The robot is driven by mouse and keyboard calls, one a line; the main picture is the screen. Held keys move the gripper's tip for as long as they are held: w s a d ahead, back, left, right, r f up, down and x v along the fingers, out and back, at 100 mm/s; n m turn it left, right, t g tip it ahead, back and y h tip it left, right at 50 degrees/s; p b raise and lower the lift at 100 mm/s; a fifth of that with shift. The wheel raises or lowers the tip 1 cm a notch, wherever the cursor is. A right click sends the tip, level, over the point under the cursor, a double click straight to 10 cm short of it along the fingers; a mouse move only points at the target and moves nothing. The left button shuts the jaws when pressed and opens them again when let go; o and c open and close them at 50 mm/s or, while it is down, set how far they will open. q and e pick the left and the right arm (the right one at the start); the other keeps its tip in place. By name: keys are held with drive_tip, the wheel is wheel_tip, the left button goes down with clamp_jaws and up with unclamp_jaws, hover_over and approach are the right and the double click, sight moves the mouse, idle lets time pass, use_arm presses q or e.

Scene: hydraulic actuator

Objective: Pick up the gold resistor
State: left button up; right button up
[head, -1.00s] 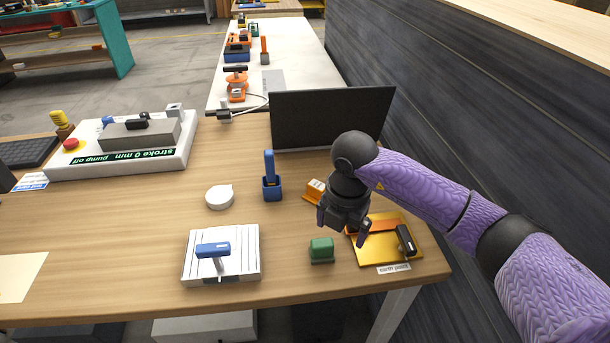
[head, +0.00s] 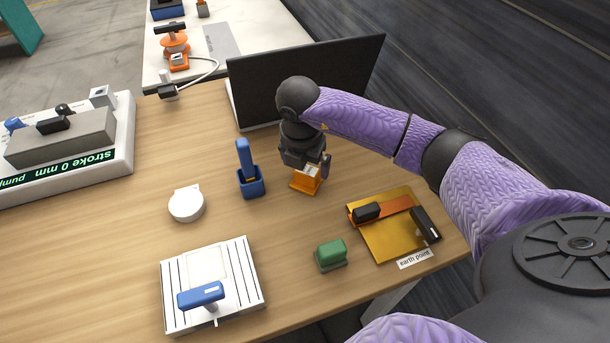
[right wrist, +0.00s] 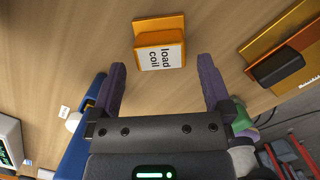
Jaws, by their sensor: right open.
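A gold-orange block with a white label reading "load coil" (head: 305,182) sits on the wooden table in the head view. It is the only gold component-like block I see, and it also shows in the right wrist view (right wrist: 160,30). My right gripper (head: 307,168) is above it, pointing down, with its fingers apart. In the right wrist view, the open fingers (right wrist: 163,72) flank the lower label side of the block, with nothing held between them. My left gripper is out of view.
A blue holder (head: 250,180) stands left of the block, with a dark screen (head: 300,85) behind. A gold earth-point plate (head: 385,240) with black-handled orange bar lies front right. A green block (head: 331,254), white disc (head: 187,204) and slatted plate (head: 235,255) are nearer.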

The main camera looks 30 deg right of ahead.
sight(307, 170)
drive_tip(key=f, duration=0.2)
drive_tip(key=f+b, duration=0.1)
drive_tip(key=shift+w+d+f, duration=0.15)
drive_tip(key=shift+d+f, duration=0.05)
drive_tip(key=shift+d, duration=0.1)
drive_tip(key=shift+r, duration=0.2)
drive_tip(key=c, duration=1.3)
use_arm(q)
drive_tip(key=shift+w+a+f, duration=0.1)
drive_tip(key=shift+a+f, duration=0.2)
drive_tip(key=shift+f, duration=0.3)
use_arm(e)
drive_tip(key=shift+r, duration=0.1)
